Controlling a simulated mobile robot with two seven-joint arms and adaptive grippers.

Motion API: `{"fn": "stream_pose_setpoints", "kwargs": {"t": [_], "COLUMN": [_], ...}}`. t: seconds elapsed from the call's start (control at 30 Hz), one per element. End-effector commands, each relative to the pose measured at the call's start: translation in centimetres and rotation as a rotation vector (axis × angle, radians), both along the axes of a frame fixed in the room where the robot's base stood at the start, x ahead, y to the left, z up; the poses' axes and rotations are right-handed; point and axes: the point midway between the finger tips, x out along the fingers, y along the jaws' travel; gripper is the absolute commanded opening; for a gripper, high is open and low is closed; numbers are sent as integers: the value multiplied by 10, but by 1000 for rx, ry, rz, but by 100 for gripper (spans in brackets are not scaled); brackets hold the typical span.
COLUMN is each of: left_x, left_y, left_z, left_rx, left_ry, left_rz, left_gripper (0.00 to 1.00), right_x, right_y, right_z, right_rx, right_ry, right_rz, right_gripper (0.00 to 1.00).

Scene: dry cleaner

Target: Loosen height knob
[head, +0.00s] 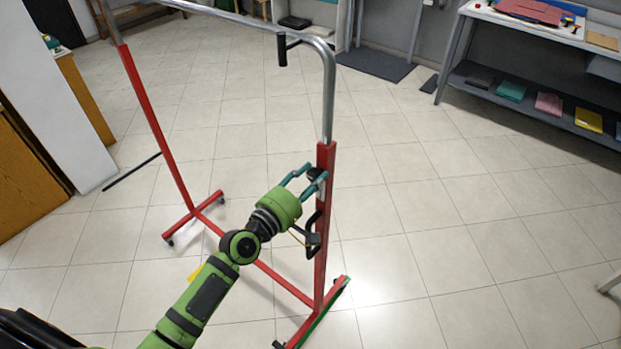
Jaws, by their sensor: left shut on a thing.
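A rolling garment rack with red lower posts (323,260) and a chrome upper frame (329,95) stands in front of me. The dark height knob (316,173) sits near the top of the right red post, where the chrome tube enters it. My left gripper (314,179), with teal fingers, is at this knob and shut on it. The fingers hide much of the knob. My right gripper is not in view.
A black handle (282,48) hangs from the rack's top bar. A black bracket (308,238) is on the right post below my gripper. A shelf table (463,75) with folded items stands at upper right. Tiled floor (450,240) right of the rack is clear.

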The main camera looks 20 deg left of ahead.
Motion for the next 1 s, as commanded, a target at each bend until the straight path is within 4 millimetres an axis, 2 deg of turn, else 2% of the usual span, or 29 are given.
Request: {"fn": "stream_pose_setpoints", "kwargs": {"t": [0.23,0.27,0.3,0.73,0.87,1.0], "left_x": [0,0,0,-5,-24,-53], "left_y": [0,0,0,3,9,19], "left_z": [1,1,1,0,-1,-1], "left_rx": [0,0,0,3,4,6], "left_ry": [-3,-3,-3,-1,1,2], "left_rz": [1,1,1,1,0,-2], "left_gripper": [7,48,63,63,63,63], "right_x": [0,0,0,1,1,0], "right_y": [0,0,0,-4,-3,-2], "right_z": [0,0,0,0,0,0], "right_rx": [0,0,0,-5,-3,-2], "right_ry": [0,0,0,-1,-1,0], "right_rz": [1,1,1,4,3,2], "right_gripper": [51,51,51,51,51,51]}}
